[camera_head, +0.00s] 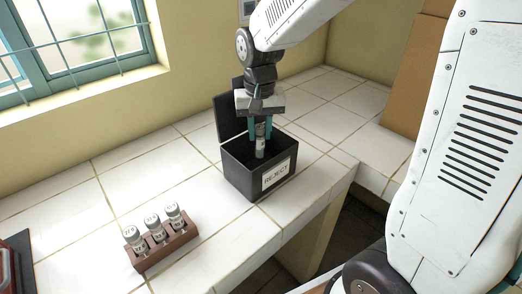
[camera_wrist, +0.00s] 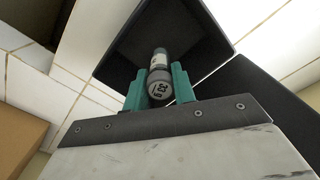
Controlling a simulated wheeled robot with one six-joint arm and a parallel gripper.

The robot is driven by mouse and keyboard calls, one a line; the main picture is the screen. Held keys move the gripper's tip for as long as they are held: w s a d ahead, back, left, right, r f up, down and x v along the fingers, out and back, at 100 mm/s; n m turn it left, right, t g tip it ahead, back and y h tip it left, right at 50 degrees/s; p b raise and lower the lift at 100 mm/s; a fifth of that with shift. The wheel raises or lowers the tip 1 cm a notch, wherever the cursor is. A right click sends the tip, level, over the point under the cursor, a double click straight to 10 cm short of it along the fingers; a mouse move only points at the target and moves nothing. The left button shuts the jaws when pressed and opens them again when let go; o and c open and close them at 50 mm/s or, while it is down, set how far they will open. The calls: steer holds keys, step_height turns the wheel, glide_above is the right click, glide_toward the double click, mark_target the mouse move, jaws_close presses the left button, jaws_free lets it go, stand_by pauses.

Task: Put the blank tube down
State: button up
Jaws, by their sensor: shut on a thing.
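My gripper (camera_head: 260,128) is shut on a tube (camera_head: 260,146) with a grey cap, held upright over the open black box labelled REJECT (camera_head: 238,178). The tube's lower end reaches down into the mouth of the box. In the wrist view the teal fingers of my gripper (camera_wrist: 159,88) clasp the tube (camera_wrist: 160,60) near its cap, with the dark box interior (camera_wrist: 125,50) beyond it. Its cap carries a dark printed mark, too small to read surely. I cannot tell whether the tube touches the box floor.
A brown wooden rack (camera_head: 175,249) with three capped tubes (camera_head: 155,226) stands on the white tiled counter at the front left. The box's lid (camera_head: 229,118) stands open at its back left. A brown panel (camera_head: 408,75) is at the right.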

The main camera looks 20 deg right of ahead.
mark_target(260, 150)
steer(key=shift+f, duration=3.3)
steer(key=shift+f, duration=0.15)
steer(key=o, duration=1)
step_height(260, 150, up, 12)
steer(key=shift+f, duration=0.2)
steer(key=shift+s+r, duration=0.15)
steer(key=shift+r, duration=0.35)
steer(key=s+d+r+n, duration=0.1)
steer(key=s, duration=0.6)
steer(key=s+d+r+n, duration=0.1)
steer(key=s, duration=0.7)
steer(key=s+d+n+t, duration=0.1)
steer(key=s, duration=0.7)
steer(key=shift+s+d+r, duration=0.15)
steer(key=shift+d+r, duration=0.2)
steer(key=shift+r, duration=0.05)
